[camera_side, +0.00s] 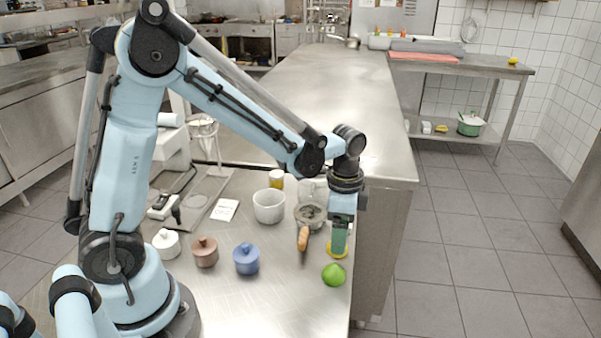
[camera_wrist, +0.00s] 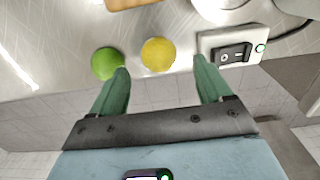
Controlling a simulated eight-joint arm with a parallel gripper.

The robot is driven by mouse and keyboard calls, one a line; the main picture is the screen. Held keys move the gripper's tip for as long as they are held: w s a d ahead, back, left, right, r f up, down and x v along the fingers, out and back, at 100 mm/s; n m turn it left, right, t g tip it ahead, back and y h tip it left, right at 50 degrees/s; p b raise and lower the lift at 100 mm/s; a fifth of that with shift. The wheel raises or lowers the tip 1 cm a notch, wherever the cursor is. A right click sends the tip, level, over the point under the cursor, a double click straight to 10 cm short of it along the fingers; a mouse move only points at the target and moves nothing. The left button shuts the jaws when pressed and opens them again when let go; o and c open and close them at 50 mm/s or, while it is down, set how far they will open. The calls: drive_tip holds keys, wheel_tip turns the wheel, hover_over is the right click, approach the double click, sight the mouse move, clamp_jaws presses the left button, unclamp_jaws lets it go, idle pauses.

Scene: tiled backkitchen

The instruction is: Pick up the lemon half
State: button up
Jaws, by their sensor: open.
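The lemon half (camera_side: 334,256) is a yellow round near the worktop's right edge in the side view, partly hidden by my gripper (camera_side: 339,240). In the wrist view the lemon half (camera_wrist: 158,54) shows as a smooth yellow round, between and just beyond my open green fingertips (camera_wrist: 161,68). My gripper is open and points down over it. I cannot tell whether a finger touches it. A green lime (camera_side: 333,274) lies beside it, nearer the camera; in the wrist view the lime (camera_wrist: 106,63) is close to the left fingertip.
A brown elongated object (camera_side: 303,239) lies left of my gripper, near a white pot (camera_side: 269,207). Blue (camera_side: 246,259), brown (camera_side: 204,252) and white (camera_side: 166,244) lidded jars stand further left. A white switch box (camera_wrist: 230,47) is close to the right fingertip in the wrist view.

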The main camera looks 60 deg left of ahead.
drive_tip(key=shift+f, duration=1.7)
drive_tip(key=c, duration=1)
drive_tip(key=shift+r, duration=0.1)
